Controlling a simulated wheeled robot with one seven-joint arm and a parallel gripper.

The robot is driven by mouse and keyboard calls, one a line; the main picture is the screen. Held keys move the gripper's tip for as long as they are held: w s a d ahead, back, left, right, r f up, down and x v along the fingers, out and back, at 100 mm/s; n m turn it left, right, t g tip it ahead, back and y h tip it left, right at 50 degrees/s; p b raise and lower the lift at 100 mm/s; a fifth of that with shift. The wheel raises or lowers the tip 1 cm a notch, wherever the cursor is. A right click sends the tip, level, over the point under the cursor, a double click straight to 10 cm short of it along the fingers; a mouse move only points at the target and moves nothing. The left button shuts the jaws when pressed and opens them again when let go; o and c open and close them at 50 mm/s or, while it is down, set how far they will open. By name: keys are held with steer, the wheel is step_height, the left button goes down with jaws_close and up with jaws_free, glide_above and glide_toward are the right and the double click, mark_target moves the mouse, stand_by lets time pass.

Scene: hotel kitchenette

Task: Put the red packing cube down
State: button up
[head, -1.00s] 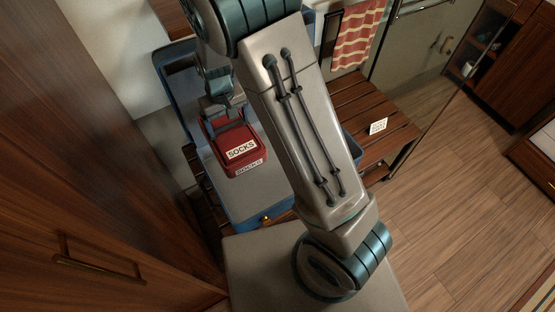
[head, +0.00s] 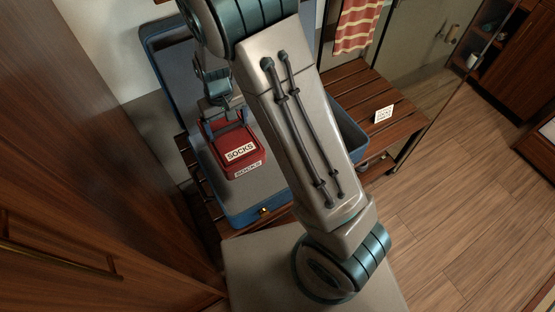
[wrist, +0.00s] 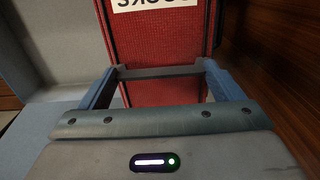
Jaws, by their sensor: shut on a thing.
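The red packing cube (head: 244,168) carries a white label reading SOCKS on its top and another on its side. My gripper (head: 222,117) is shut on the cube at its far end. In the wrist view the red cube (wrist: 160,58) fills the space between the fingers of my gripper (wrist: 158,75). The cube is over the grey interior of an open blue suitcase (head: 243,218). I cannot tell whether its underside touches the suitcase floor. My forearm hides the middle and right of the suitcase.
The suitcase lies on a slatted wooden bench (head: 372,92), with its lid raised at the back left. A small white card (head: 384,114) stands on the bench's right side. A brown wooden cabinet (head: 90,150) stands close on the left. Open floor lies to the right.

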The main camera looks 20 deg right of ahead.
mark_target(229, 134)
step_height(229, 134, down, 8)
steer(key=b, duration=0.3)
steer(key=shift+r, duration=0.25)
step_height(229, 134, down, 10)
steer(key=shift+b, duration=0.45)
steer(key=shift+f, duration=0.25)
steer(key=o, duration=1.4)
steer(key=shift+r, duration=0.1)
steer(key=shift+o, duration=0.2)
steer(key=shift+r, duration=0.1)
